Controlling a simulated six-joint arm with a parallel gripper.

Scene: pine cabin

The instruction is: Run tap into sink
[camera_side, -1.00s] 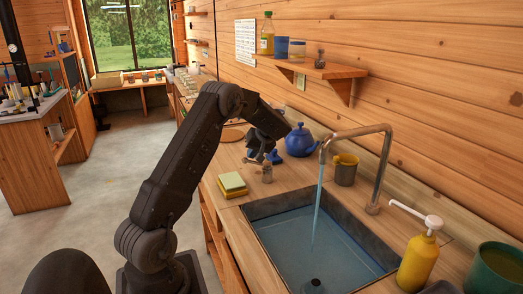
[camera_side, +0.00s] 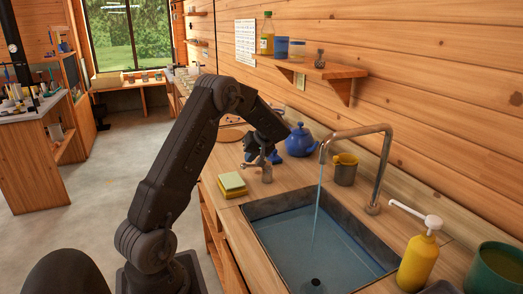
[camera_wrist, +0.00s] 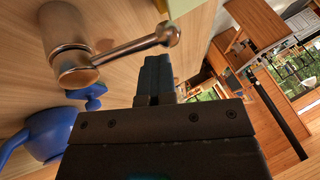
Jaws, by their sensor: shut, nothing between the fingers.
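A copper tap spout (camera_side: 357,132) arches over the sink (camera_side: 325,243). My gripper (camera_side: 256,160) is just above and beside this valve. In the wrist view its dark fingers (camera_wrist: 157,80) are shut and empty, close beside the lever; I cannot tell whether they touch it.
A blue teapot (camera_side: 300,142) stands behind my gripper, and a brass mug (camera_side: 345,170) by the spout. A yellow-green sponge stack (camera_side: 232,186) lies left of the valve. A yellow soap pump bottle (camera_side: 418,260) and a green pot (camera_side: 497,268) stand right of the sink.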

